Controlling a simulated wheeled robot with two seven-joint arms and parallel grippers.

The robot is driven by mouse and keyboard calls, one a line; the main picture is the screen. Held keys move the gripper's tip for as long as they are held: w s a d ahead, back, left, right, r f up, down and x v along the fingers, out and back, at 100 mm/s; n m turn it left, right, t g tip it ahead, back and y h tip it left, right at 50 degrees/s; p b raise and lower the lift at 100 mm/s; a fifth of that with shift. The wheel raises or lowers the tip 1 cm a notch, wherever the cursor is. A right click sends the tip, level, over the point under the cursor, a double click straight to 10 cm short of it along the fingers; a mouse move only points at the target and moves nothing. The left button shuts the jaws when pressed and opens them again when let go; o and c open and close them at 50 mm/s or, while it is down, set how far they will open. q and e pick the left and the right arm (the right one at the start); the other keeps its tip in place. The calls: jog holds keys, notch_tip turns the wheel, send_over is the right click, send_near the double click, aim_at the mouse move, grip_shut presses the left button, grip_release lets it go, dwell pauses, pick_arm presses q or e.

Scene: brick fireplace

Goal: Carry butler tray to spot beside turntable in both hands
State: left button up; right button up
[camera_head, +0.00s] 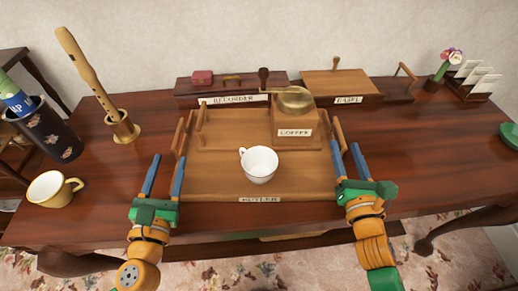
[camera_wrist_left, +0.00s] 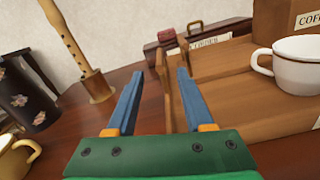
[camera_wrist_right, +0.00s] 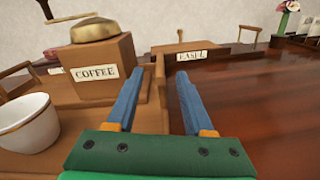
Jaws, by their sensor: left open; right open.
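The brown wooden butler tray (camera_head: 210,183), labelled "BUTLER" at its front, lies on the table with upright handles at its left and right ends. A white cup (camera_head: 260,164) and a "COFFEE" grinder box (camera_head: 296,128) with a brass bowl stand on it. My left gripper (camera_head: 167,158) is open at the left handle, which shows between its fingers in the left wrist view (camera_wrist_left: 164,72). My right gripper (camera_head: 345,146) is open at the right handle, which shows between its fingers in the right wrist view (camera_wrist_right: 160,75). Neither is closed on a handle. I cannot pick out a turntable.
Behind the tray stand a "RECORDER" case (camera_head: 187,90) and an "EASEL" box (camera_head: 345,85). At left are a yellow mug (camera_head: 48,190), a dark vase (camera_head: 48,130) and a recorder in a stand (camera_head: 122,127). The table right of the tray is mostly clear (camera_head: 430,150).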

aim_at(178, 129)
pick_arm(q)
jog(key=w, duration=1)
jog(key=shift+w+a, duration=0.1)
jog(key=shift+w, duration=0.25)
pick_arm(e)
jog(key=w, duration=0.6)
jog(key=shift+w, duration=0.2)
pick_arm(q)
grip_shut()
pick_arm(e)
grip_shut()
pick_arm(q)
jog(key=shift+r, duration=0.1)
